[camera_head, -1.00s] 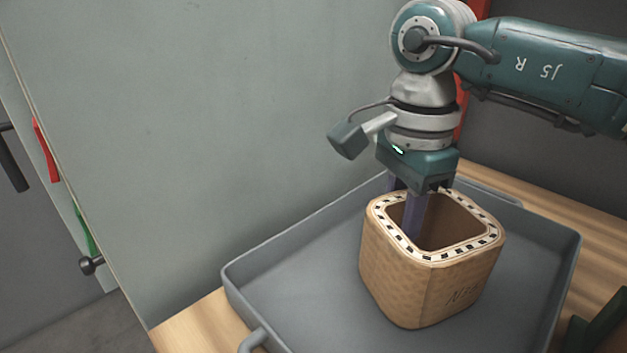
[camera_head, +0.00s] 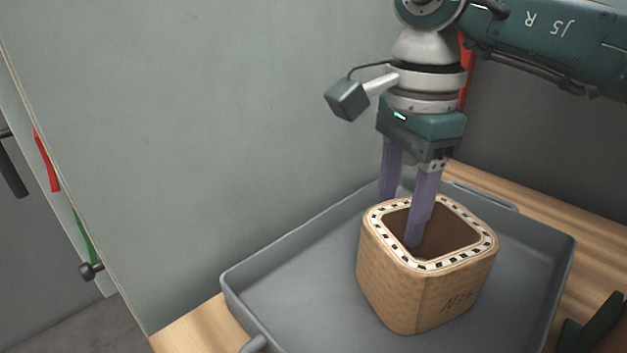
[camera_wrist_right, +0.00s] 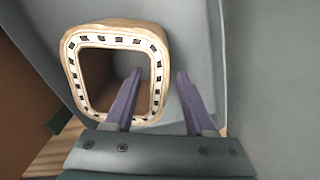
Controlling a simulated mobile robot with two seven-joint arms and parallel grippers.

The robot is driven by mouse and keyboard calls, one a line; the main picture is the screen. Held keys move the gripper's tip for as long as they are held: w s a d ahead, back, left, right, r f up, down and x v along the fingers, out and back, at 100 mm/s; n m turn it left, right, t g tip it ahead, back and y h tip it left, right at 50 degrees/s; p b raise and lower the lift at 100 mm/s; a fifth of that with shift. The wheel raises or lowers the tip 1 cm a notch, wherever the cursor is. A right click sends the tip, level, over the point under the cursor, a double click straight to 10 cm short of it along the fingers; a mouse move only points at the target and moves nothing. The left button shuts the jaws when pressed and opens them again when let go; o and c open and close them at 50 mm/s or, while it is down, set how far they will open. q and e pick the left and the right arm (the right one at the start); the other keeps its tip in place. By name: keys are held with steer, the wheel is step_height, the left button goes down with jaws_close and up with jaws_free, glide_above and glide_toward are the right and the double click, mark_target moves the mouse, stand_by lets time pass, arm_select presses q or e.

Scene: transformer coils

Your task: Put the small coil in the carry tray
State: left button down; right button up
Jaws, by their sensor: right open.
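The small coil (camera_head: 415,290) is a tan, square hollow block with rounded corners and a black-and-white marked rim. It stands upright on the floor of the grey carry tray (camera_head: 300,293). My right gripper (camera_head: 402,222) is above the coil's far-left wall, fingers pointing down and open. One purple finger is over the coil's opening, the other is outside behind the wall. In the right wrist view the coil (camera_wrist_right: 155,52) shows from above, with its wall between the two fingers (camera_wrist_right: 158,80). The left gripper is out of view.
The tray stands on a wooden table (camera_head: 195,327) against a grey-green panel (camera_head: 200,130). A dark green object (camera_head: 597,325) is at the lower right, beside the tray. The tray floor left of the coil is clear.

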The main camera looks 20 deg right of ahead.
step_height(320, 180, up, 8)
steer(key=shift+f+p, duration=0.1)
steer(key=shift+p, duration=0.3)
